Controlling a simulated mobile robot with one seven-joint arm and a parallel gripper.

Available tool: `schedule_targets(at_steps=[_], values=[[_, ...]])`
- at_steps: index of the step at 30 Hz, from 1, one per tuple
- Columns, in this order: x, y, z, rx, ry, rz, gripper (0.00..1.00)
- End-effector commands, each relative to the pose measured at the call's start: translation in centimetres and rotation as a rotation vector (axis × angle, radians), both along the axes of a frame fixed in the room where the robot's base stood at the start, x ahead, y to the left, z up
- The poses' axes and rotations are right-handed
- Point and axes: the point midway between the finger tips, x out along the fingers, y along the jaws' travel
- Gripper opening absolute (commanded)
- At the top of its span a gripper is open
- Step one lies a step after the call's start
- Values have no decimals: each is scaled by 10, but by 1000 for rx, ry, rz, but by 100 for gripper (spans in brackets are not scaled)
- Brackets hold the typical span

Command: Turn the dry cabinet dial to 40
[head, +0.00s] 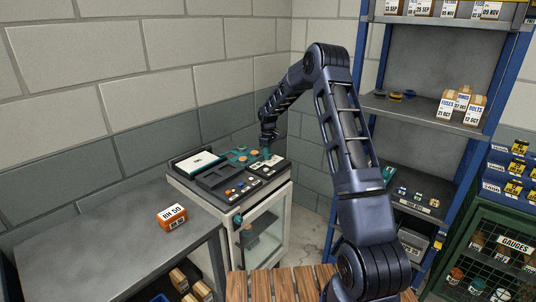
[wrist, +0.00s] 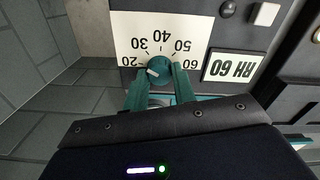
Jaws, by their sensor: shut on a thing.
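The dry cabinet (head: 282,215) stands at the middle, with a glass door and a dark top. In the wrist view its dial (wrist: 160,66) is a round teal knob on a white scale plate (wrist: 125,25) marked 20 to 60, which shows upside down. The knob's white pointer aims left, near the 20. My gripper (wrist: 160,88) has its two teal fingers on either side of the knob, shut on it. In the head view my gripper (head: 268,153) is at the back right of the cabinet top, and the dial cannot be made out there.
An RH 60 label (wrist: 231,66) sits beside the scale plate. An orange RH 50 block (head: 172,216) lies on the grey bench (head: 80,250) at left. A blue shelf rack (head: 440,150) stands close on the right. A wooden slatted surface (head: 275,287) is in front.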

Motion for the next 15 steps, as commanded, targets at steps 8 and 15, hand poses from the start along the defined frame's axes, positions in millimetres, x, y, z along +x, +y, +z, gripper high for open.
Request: schedule_targets(at_steps=[8, 15], values=[[0, 0, 1, -1, -2, -263, 4], [1, -1, 1, -1, -2, -493, 4]])
